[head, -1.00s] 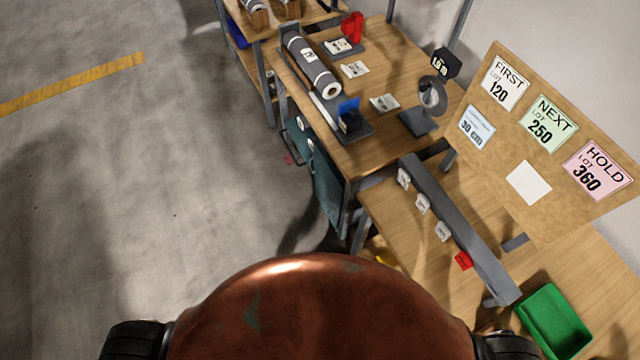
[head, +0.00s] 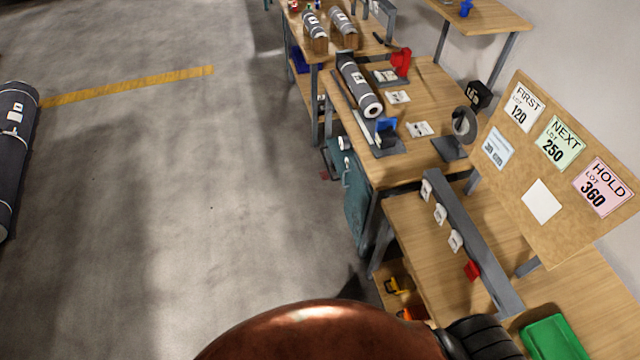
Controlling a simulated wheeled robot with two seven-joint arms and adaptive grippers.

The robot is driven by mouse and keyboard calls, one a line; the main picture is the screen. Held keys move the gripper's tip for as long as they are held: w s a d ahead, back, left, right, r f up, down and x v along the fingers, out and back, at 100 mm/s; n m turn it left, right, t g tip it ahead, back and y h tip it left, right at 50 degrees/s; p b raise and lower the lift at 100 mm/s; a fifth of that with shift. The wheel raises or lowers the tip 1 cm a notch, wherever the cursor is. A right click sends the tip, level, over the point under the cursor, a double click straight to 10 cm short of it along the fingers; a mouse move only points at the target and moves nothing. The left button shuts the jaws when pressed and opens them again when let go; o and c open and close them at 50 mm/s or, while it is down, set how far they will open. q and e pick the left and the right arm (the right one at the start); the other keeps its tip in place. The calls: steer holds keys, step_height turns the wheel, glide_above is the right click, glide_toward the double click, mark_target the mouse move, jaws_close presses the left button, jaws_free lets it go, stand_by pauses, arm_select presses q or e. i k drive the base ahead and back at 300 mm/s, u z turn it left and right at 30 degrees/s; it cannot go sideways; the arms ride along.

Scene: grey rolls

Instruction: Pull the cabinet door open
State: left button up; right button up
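The teal cabinet door (head: 356,203) is under the middle wooden workbench, on the side facing the open floor. It is seen steeply from above, and a pale handle (head: 346,172) shows on its face. I cannot tell from this angle whether the door stands ajar. Neither of my grippers is in view. My own copper-coloured body fills the bottom of the head view, well apart from the door.
The middle workbench (head: 430,100) carries a grey roll (head: 360,84) and a tape stand. A nearer bench (head: 430,240) has a grey rail and a lot board (head: 555,150). Another large roll (head: 12,150) is at the far left. The floor (head: 200,190) between is clear.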

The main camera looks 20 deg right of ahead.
mark_target(358, 199)
steer(key=u, duration=0.35)
steer(key=i, duration=1.1)
steer(key=z, duration=0.65)
